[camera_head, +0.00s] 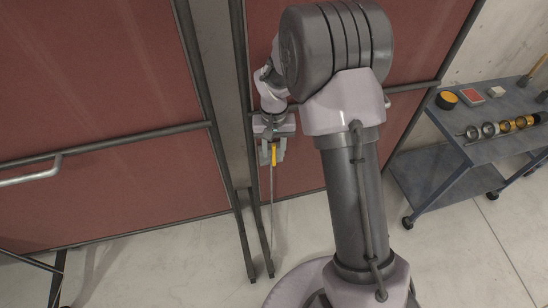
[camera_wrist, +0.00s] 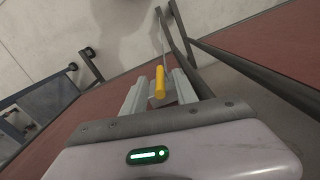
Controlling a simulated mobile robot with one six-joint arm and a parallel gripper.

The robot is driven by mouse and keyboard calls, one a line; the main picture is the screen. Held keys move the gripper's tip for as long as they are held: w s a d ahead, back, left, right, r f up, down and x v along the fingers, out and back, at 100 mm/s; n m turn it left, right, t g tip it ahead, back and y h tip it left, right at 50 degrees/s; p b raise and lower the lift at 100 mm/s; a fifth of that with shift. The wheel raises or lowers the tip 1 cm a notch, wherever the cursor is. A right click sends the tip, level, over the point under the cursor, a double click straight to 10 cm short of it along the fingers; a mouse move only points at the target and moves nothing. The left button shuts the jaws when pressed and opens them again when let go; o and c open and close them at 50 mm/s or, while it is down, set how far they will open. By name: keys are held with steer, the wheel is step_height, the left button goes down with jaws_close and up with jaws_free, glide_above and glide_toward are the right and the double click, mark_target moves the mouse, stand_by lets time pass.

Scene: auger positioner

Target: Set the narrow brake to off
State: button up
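A yellow handle (camera_wrist: 159,84) sits between the fingers of my gripper (camera_wrist: 160,76) in the wrist view, with a gap on both sides. A thin grey rod runs on from the handle towards the floor. In the head view the yellow handle (camera_head: 273,154) shows at the fingertips of my gripper (camera_head: 272,150), which points down in front of the red panels. My gripper is open around the handle and appears not to clamp it. No brake label or off mark is legible.
Red panels (camera_head: 95,100) with dark frames and a horizontal rail (camera_head: 120,140) stand behind my arm. Dark posts (camera_head: 243,235) reach down to the floor near the rod. A blue-grey cart (camera_head: 440,190) with small parts stands at the right. The concrete floor (camera_head: 160,275) is mostly clear.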

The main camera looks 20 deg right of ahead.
step_height(320, 180, down, 2)
steer(key=shift+w+f, duration=0.1)
steer(key=shift+f, duration=0.15)
jaws_close()
stand_by(1.3)
